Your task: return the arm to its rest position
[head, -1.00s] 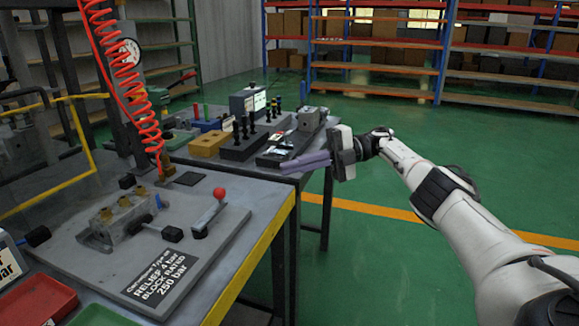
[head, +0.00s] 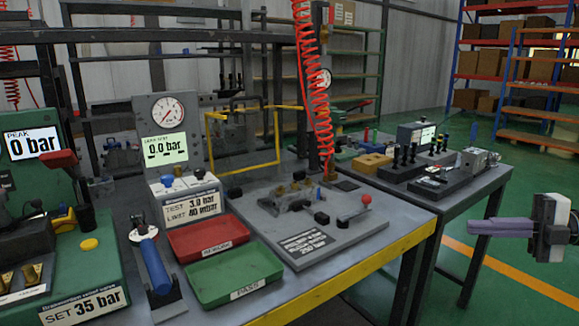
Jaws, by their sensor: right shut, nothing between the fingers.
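My right gripper (head: 502,228) is at the right edge of the head view. It is shut and empty, with its purple-grey fingers together and pointing left. It hangs over the green floor, to the right of the back table and apart from it. Most of my right arm is outside the picture. My left gripper does not show.
A near workbench (head: 385,240) holds a red tray (head: 207,240), a green tray (head: 235,277), a gauge unit (head: 165,130) and a valve block (head: 290,195). A red-knobbed lever (head: 364,201) stands near its right side. The back table (head: 497,178) carries several fixtures. The floor at right is clear.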

